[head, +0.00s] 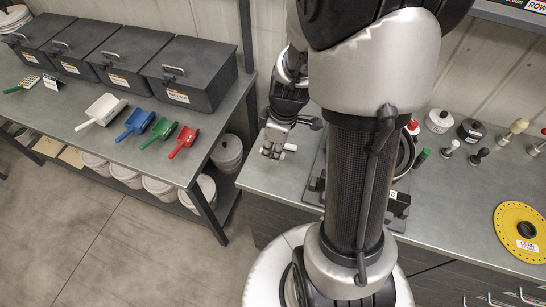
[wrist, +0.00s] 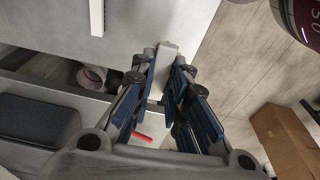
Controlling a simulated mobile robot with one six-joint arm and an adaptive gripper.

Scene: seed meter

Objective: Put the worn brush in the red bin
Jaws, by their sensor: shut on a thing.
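My gripper (head: 272,150) is above the left end of the right-hand workbench in the head view. In the wrist view my gripper (wrist: 165,75) is shut on a pale grey piece, taken to be the worn brush (wrist: 166,56), held between the fingertips. A pale stub of the brush (head: 291,147) sticks out to the right of the fingers in the head view. Its bristles cannot be made out. A small red thing (wrist: 141,137) shows past the fingers in the wrist view, too little to identify.
The left bench (head: 70,112) holds dark lidded boxes (head: 188,75) and several coloured scoops, including a red scoop (head: 183,140). White buckets (head: 228,153) stand below. The right bench carries small tools and a yellow disc (head: 520,232). A brown box (wrist: 285,140) shows in the wrist view.

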